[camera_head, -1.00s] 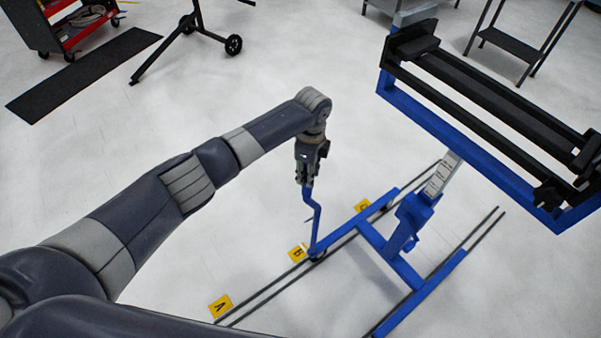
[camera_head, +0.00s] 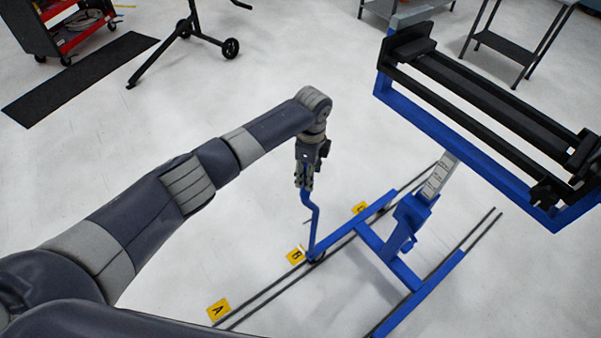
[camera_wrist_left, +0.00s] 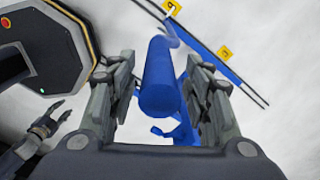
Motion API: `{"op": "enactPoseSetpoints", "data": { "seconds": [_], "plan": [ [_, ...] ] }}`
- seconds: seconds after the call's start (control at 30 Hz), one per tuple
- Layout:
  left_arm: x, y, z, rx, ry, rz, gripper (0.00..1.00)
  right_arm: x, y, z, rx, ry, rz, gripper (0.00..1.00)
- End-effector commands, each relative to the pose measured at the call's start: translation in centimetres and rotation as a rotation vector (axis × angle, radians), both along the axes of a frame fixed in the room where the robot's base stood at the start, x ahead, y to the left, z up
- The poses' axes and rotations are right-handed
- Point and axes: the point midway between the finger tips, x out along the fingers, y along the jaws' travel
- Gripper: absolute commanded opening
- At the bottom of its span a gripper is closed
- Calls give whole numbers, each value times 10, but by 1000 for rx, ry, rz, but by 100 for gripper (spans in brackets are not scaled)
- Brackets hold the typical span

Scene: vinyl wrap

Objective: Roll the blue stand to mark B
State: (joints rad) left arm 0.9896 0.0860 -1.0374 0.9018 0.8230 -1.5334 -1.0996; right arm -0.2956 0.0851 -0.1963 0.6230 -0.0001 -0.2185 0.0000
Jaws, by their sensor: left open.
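The blue stand (camera_head: 402,266) is a wheeled frame with a black-topped upper part (camera_head: 480,92), standing over dark floor rails. Its blue upright handle (camera_head: 312,222) rises at the near left end. That end's wheel is beside the yellow mark B (camera_head: 296,257). Mark A (camera_head: 218,309) lies nearer me, mark C (camera_head: 360,208) farther along the rail. My left gripper (camera_head: 305,180) is at the handle's top. In the left wrist view its open fingers (camera_wrist_left: 160,100) stand on both sides of the blue handle (camera_wrist_left: 160,80), with gaps visible. What seems my right gripper (camera_wrist_left: 45,125) shows small at lower left.
Dark rails (camera_head: 262,300) run diagonally past the marks. A black-legged wheeled stand (camera_head: 190,40), a dark mat (camera_head: 80,78) and a red cart (camera_head: 75,25) are at the back left. Grey tables (camera_head: 510,45) stand at the back right. The floor left of the rails is clear.

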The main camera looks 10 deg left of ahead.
Motion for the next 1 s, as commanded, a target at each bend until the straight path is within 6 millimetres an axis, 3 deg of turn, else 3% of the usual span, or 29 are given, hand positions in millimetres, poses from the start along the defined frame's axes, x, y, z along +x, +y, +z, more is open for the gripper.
{"op": "enactPoseSetpoints", "data": {
  "seconds": [0.23,0.37,0.8,1.0],
  "plan": [
    [-2,4,-3,5,7,4,46,-9,3,-3,14,13,-5,40],
    [-1,4,6,5,5,4,46,-6,-7,-5,15,7,3,40],
    [-3,0,93,5,1,-5,46,-7,-4,-5,18,9,1,40],
    [-4,-2,115,5,2,-6,46,-7,-4,-5,18,9,0,40]
  ]
}}
